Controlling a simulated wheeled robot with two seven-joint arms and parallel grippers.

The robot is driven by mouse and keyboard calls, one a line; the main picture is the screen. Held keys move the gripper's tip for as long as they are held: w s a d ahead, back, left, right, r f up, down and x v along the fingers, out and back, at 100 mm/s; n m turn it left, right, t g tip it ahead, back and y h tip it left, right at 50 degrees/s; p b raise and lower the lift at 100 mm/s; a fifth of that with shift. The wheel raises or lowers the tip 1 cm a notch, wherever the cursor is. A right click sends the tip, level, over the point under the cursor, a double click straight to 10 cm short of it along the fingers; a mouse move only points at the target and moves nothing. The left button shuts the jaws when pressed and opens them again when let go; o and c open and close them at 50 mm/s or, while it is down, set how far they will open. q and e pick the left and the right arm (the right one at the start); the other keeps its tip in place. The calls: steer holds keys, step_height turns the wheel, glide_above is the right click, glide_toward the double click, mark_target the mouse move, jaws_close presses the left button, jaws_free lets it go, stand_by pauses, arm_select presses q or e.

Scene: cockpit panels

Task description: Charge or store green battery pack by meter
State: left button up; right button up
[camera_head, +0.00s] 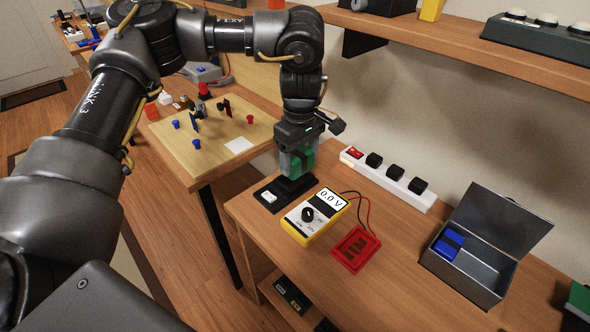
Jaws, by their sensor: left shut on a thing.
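My left gripper (297,166) points down, shut on the green battery pack (302,158). The pack is upright at a black charger base (268,196) with a white button; whether it is fully seated in it I cannot tell. The yellow multimeter (299,232) lies in front of the charger and its screen reads 0.0 V. Wires run from the meter to a red pad (355,250) on its right. An open grey metal box (464,274) with a blue pack (448,244) inside stands at the right. My right gripper is not in view.
A white power strip (390,180) with black plugs lies along the wall. A shelf (470,45) overhangs the back. A lower table with a wooden board (218,141) is at the left. The bench front (385,305) is clear.

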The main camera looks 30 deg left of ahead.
arm_select(q)
steer(key=w+a+f, duration=0.2)
steer(key=f, duration=0.1)
steer(key=w+f, duration=0.2)
steer(key=shift+a+f, duration=0.1)
steer(key=shift+a, duration=0.3)
steer(key=shift+w+a+f, duration=0.1)
steer(key=shift+w+f, duration=0.1)
steer(key=shift+w+a+f, duration=0.1)
steer(key=shift+f, duration=0.85)
steer(key=shift+w+a+f, duration=0.1)
steer(key=shift+f, duration=0.85)
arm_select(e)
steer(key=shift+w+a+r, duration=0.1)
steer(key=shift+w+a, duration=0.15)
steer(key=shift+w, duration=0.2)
arm_select(q)
steer(key=shift+s+r, duration=0.1)
steer(key=o, duration=1.3)
steer(key=shift+f, duration=0.2)
steer(key=shift+r, duration=0.1)
